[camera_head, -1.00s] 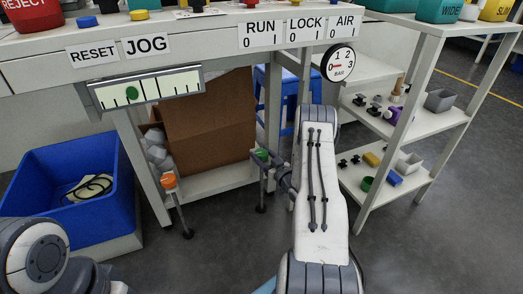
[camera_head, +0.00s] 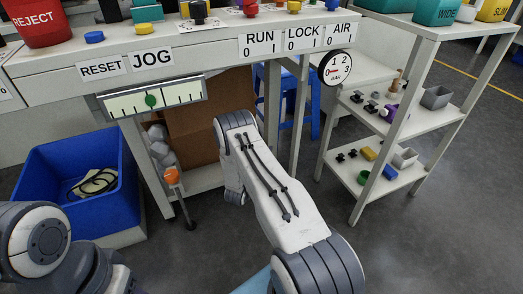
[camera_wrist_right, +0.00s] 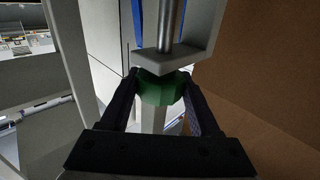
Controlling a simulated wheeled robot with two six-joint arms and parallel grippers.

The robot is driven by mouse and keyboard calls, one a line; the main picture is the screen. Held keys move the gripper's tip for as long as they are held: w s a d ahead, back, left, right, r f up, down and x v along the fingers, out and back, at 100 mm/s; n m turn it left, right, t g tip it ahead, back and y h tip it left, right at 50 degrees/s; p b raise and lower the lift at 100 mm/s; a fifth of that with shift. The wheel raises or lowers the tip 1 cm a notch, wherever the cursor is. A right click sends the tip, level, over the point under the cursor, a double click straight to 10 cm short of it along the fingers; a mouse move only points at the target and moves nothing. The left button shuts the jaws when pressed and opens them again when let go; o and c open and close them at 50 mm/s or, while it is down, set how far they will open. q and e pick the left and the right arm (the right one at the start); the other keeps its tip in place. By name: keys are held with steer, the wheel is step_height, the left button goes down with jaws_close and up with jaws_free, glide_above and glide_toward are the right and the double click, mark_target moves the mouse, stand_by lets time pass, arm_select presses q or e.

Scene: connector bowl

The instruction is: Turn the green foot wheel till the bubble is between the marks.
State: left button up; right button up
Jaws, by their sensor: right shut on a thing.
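The level (camera_head: 113,105) on the bench front is a pale strip with dark marks. Its green bubble (camera_head: 151,100) is near the middle, with marks on both sides of it. In the right wrist view, the green foot wheel (camera_wrist_right: 160,92) sits under a grey bracket with a metal rod above it. My right gripper (camera_wrist_right: 160,78) is shut on the wheel, one finger on each side. In the head view, my right arm hides the wheel and this gripper. My left arm shows at the lower left, but its gripper is not in view.
An orange foot wheel (camera_head: 171,175) is on another bench leg. A blue bin (camera_head: 75,180) stands left, and a brown cardboard box (camera_head: 195,130) is under the bench. A shelf unit (camera_head: 405,125) with small parts stands right. Open floor lies in front of it.

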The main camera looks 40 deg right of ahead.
steer(key=m+g+h+b, duration=0.1)
steer(key=g, duration=0.1)
steer(key=m+g+h+b, duration=0.1)
steer(key=m+g, duration=0.1)
steer(key=shift+w+a+f+m+g, duration=0.2)
steer(key=shift+m+g, duration=0.1)
steer(key=shift+g, duration=0.1)
steer(key=shift+s+d+m+g+h+b, duration=0.15)
steer(key=shift+m+g+h+b, duration=0.35)
steer(key=shift+m+g+b, duration=0.9)
steer(key=shift+r+g, duration=0.15)
steer(key=shift+g, duration=0.65)
steer(key=o, duration=1.4)
steer(key=shift+d, duration=0.1)
steer(key=shift+c, duration=0.2)
steer(key=shift+r, duration=0.1)
